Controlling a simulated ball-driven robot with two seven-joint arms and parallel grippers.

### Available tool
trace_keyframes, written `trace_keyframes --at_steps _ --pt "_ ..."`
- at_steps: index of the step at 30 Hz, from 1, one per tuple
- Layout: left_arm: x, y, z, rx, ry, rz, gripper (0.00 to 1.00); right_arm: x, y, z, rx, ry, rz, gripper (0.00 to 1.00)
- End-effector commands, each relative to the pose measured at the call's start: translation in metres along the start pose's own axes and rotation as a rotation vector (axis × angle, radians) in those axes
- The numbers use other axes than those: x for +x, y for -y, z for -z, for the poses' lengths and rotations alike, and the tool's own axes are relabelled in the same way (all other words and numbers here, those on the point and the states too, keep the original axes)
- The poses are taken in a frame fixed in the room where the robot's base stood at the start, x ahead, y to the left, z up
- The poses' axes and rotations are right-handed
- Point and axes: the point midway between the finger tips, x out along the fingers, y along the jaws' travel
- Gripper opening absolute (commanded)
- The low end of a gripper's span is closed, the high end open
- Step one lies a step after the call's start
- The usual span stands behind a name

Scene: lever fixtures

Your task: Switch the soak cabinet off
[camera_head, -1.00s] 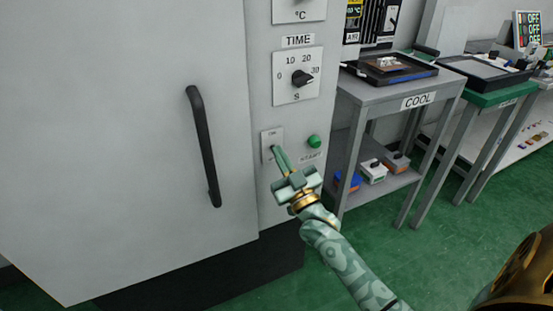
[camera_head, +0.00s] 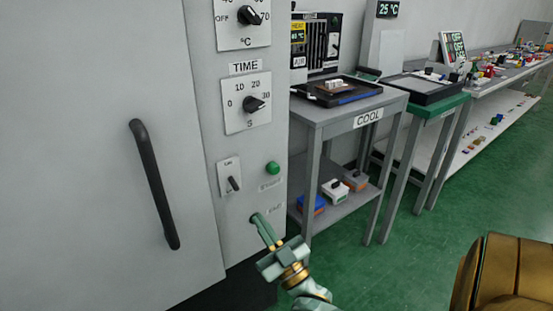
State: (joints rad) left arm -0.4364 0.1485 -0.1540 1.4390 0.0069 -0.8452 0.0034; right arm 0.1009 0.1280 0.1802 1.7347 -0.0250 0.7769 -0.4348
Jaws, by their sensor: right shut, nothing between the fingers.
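The soak cabinet (camera_head: 90,215) is a large pale grey box filling the left, with a black door handle (camera_head: 153,185). Its right panel carries a °C dial (camera_head: 251,17) marked OFF at left and 70 at right, its knob seeming to point right. Below is a TIME dial (camera_head: 253,104) pointing right, near 30. Lower is a small switch plate with a short black lever (camera_head: 234,184), tilted, its lettering too small to read. A green button (camera_head: 272,168) sits right of it. My right gripper (camera_head: 257,220) is shut and empty, its tips at the panel below the switch; contact is unclear.
A grey table labelled COOL (camera_head: 368,118) stands right of the cabinet with a black tray (camera_head: 348,97) on top and small boxes (camera_head: 335,190) on its lower shelf. A green-edged table (camera_head: 445,106) and long bench stand beyond. Green floor (camera_head: 400,270) is open at right.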

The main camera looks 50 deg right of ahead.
Motion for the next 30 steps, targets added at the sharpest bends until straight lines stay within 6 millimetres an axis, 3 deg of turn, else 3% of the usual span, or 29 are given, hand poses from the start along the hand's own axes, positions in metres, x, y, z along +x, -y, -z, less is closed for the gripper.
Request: trace_keyframes --at_steps 3,10,30 --pt "-0.006 0.007 0.009 0.011 -0.006 0.015 0.60 -0.028 0.001 -0.003 -0.001 0.005 0.001 0.00" --pt "-0.017 0.018 0.022 0.027 -0.012 0.039 0.60 -0.058 0.001 -0.002 0.000 0.002 0.000 0.00" --pt "-0.020 0.021 0.026 0.030 -0.016 0.045 0.60 -0.064 0.001 -0.001 -0.001 0.000 0.000 0.00"
